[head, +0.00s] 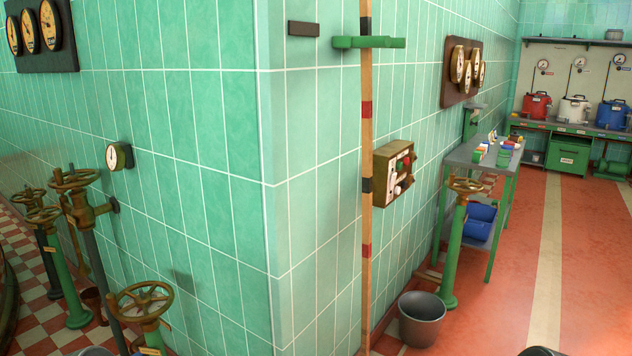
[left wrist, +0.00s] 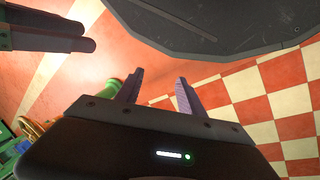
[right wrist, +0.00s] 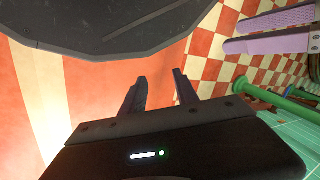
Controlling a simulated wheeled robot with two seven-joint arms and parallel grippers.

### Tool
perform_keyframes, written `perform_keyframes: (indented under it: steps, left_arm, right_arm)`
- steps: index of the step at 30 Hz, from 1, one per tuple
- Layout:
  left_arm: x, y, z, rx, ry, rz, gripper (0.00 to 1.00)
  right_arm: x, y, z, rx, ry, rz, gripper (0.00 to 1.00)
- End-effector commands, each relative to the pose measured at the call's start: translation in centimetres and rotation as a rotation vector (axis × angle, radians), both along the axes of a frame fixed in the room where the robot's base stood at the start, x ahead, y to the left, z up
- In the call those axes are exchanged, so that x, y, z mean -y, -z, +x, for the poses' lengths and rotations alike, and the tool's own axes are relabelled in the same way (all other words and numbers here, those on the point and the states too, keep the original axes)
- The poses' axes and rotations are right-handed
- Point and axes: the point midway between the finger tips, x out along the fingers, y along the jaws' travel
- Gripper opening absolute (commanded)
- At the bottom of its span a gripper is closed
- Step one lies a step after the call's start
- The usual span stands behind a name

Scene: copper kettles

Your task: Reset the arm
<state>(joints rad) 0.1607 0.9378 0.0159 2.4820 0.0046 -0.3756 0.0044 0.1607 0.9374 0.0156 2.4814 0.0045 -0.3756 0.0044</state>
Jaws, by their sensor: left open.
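My left gripper (left wrist: 160,82) is open and empty in the left wrist view, its two purple-grey fingers apart over the floor. Its purple fingers also show at the top right of the right wrist view (right wrist: 272,32). My right gripper (right wrist: 160,80) has its two dark fingers apart with nothing between them, over the red and cream floor. Two dark fingers at the top left of the left wrist view (left wrist: 50,33) look like those of my right gripper. Neither gripper shows clearly in the head view; only small dark parts show at its bottom edge.
A green tiled wall corner (head: 262,200) stands close ahead, with a striped pole (head: 366,210) beside it. Valve stands (head: 145,300) are at the left. A grey bucket (head: 421,322) and a workbench (head: 470,155) stand right of the corner. Red floor (head: 590,260) is clear at the right.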

Motion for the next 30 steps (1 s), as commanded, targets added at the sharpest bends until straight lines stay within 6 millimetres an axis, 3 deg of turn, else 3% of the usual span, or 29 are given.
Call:
perform_keyframes:
  steps: [1,3,9,12,17,30]
  left_arm:
    - [0.1,-4.7,-0.2,-0.003,0.005,-0.002,0.46]
    - [0.3,-7.7,-0.4,-0.007,0.01,-0.005,0.46]
    - [0.7,-15.3,-1.0,-0.02,0.022,-0.013,0.46]
    - [0.8,-17.8,-1.2,-0.025,0.028,-0.016,0.46]
    - [1.0,-19.4,-1.4,-0.028,0.031,-0.018,0.46]
    - [1.0,-19.2,-1.4,-0.028,0.031,-0.018,0.46]
  right_arm:
    - [-0.1,-4.7,-0.2,-0.003,-0.005,0.002,0.36]
    - [-0.3,-7.7,-0.4,-0.008,-0.01,0.006,0.36]
    - [-0.7,-15.4,-1.0,-0.021,-0.023,0.013,0.36]
    - [-0.9,-17.8,-1.3,-0.025,-0.028,0.016,0.36]
    - [-1.0,-19.4,-1.5,-0.029,-0.032,0.019,0.36]
    - [-1.0,-19.2,-1.5,-0.029,-0.032,0.019,0.36]
